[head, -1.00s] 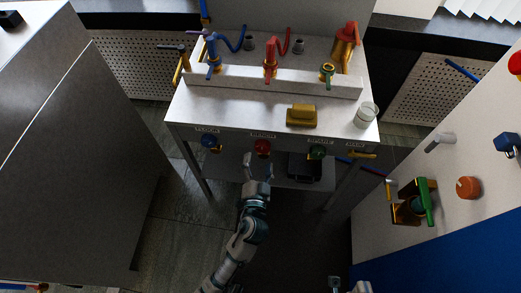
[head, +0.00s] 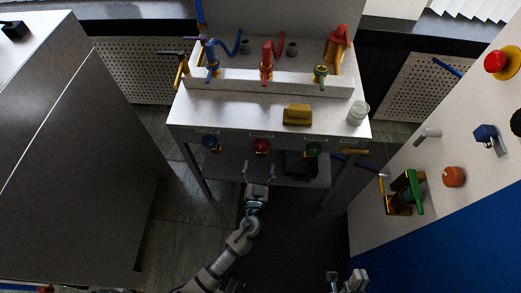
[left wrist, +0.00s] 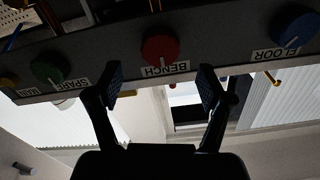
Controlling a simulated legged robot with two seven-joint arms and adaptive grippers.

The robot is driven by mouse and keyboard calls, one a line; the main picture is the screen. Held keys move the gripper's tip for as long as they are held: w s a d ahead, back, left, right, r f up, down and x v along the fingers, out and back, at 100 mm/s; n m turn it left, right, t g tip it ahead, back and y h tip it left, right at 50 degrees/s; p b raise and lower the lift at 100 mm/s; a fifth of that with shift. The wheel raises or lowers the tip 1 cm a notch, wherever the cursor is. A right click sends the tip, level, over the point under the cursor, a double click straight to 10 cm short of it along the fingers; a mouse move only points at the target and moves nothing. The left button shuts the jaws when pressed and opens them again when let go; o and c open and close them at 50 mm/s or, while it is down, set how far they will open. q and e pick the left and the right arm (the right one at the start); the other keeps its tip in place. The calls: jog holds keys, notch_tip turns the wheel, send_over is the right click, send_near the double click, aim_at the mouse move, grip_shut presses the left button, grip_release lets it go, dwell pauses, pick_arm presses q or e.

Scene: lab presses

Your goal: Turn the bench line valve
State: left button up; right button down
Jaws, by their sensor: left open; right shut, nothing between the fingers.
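The red bench valve knob (head: 261,146) is on the front edge of the bench, between the blue floor knob (head: 208,142) and the green spare knob (head: 313,150). In the left wrist view the red knob (left wrist: 160,48) sits above its BENCH label, which appears upside down. My left gripper (head: 258,170) is open and empty just in front of the red knob, not touching it. Its two fingers (left wrist: 160,84) frame the knob from below in the wrist view. My right gripper (head: 346,279) is at the bottom edge of the head view, shut and empty, away from the bench.
The bench top (head: 235,109) holds a yellow block (head: 297,115) and a glass beaker (head: 358,112). A yellow handle (head: 355,152) is right of the green knob. A grey cabinet (head: 85,170) stands left; a panel with valves (head: 454,176) stands right. Floor before the bench is clear.

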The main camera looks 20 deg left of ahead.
aim_at(260, 150)
pick_arm(q)
jog(key=x, duration=0.7)
jog(key=shift+f, duration=0.1)
jog(key=shift+c, duration=0.3)
jog(key=c, duration=1.1)
